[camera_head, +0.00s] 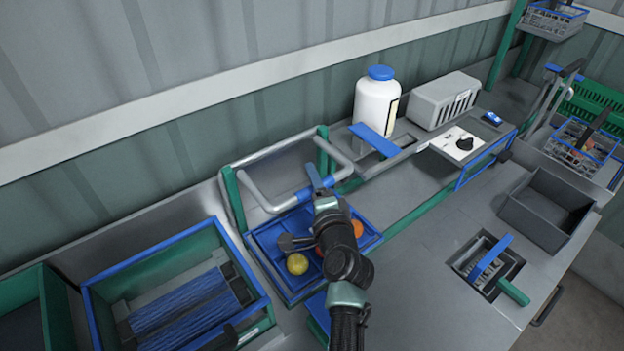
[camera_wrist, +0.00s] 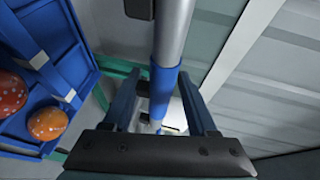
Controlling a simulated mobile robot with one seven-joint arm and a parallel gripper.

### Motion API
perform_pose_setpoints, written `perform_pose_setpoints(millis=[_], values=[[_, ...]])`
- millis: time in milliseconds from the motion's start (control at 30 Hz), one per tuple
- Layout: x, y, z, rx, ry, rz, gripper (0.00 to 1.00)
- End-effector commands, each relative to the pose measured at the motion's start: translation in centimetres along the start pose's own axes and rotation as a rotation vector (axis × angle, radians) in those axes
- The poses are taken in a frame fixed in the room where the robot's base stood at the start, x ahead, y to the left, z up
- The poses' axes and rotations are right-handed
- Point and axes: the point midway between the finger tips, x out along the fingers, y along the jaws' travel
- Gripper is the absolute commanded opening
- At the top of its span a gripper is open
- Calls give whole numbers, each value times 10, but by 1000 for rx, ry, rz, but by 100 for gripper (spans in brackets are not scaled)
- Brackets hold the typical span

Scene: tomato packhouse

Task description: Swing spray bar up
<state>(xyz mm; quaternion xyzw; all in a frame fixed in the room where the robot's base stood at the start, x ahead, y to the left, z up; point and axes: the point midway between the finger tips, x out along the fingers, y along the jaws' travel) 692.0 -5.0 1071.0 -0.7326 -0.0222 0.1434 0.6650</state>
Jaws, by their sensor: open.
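The spray bar (camera_head: 275,207) is a grey U-shaped tube hinged on green posts, reaching out above a blue tray. Its blue grip sleeve (camera_wrist: 164,88) shows in the wrist view. My gripper (camera_head: 320,180) is at the front stretch of the bar. In the wrist view my gripper (camera_wrist: 160,100) is open, with one finger on each side of the blue sleeve. I cannot tell whether either finger touches it.
Below the bar, the blue tray (camera_head: 268,243) holds a yellow tomato (camera_head: 297,263) and an orange tomato (camera_head: 357,228). A blue-framed roller bin (camera_head: 100,308) stands left. A white bottle (camera_head: 375,105) stands behind. The bench front at right has bare room.

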Motion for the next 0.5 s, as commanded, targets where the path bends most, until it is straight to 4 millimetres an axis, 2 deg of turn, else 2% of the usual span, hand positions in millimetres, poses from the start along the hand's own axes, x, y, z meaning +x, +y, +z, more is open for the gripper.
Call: perform_pose_setpoints(millis=[200, 467, 500], values=[[11, 0, 0, 0, 0, -1, 58], [12, 0, 0, 0, 0, -1, 58], [12, 0, 0, 0, 0, -1, 55]])
